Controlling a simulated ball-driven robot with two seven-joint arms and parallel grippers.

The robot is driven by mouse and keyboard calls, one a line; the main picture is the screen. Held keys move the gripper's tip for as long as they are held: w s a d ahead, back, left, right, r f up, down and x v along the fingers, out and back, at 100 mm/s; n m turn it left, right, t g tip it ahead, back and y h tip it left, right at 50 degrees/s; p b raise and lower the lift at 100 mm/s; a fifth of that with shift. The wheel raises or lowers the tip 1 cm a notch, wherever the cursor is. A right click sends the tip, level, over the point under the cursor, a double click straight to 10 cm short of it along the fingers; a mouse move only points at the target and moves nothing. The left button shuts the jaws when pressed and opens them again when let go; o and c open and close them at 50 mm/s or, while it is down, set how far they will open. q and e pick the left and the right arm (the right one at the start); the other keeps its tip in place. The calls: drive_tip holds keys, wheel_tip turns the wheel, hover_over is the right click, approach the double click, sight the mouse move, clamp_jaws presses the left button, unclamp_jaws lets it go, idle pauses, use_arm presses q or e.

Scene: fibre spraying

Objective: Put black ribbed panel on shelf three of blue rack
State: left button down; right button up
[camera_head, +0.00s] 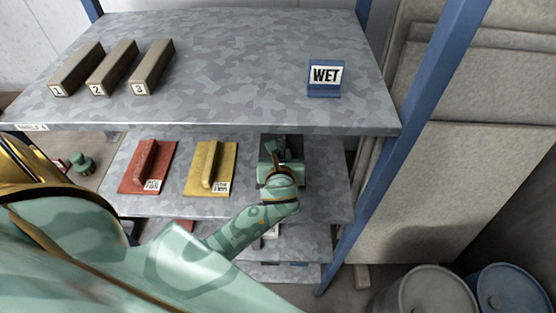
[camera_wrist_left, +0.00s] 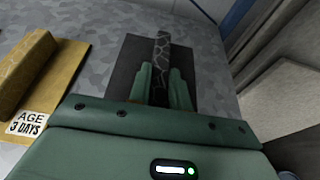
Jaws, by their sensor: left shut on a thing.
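The black ribbed panel (camera_wrist_left: 131,62) is a dark flat plate with a raised, pale-veined rib in the left wrist view. My left gripper (camera_wrist_left: 160,82) is shut on this rib, one finger on each side. In the head view, my left gripper (camera_head: 281,160) is over the right part of the shelf (camera_head: 329,180) below the top one, and mostly covers the panel. The panel lies on or just above that grey shelf; I cannot tell if it touches. The blue rack's post (camera_head: 410,140) stands to the right. My right gripper is not in view.
A yellow panel (camera_head: 203,181) tagged with days and a red panel (camera_head: 134,183) lie left of the gripper. Drums (camera_head: 425,290) stand at lower right.

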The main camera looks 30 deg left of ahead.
use_arm(q)
wheel_tip(320, 180, down, 4)
drive_tip(key=shift+f+b, duration=0.1)
drive_tip(key=shift+b, duration=0.5)
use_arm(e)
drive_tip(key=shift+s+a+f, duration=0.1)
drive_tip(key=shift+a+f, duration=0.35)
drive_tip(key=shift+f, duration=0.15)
use_arm(q)
drive_tip(key=c, duration=1.3)
unclamp_jaws()
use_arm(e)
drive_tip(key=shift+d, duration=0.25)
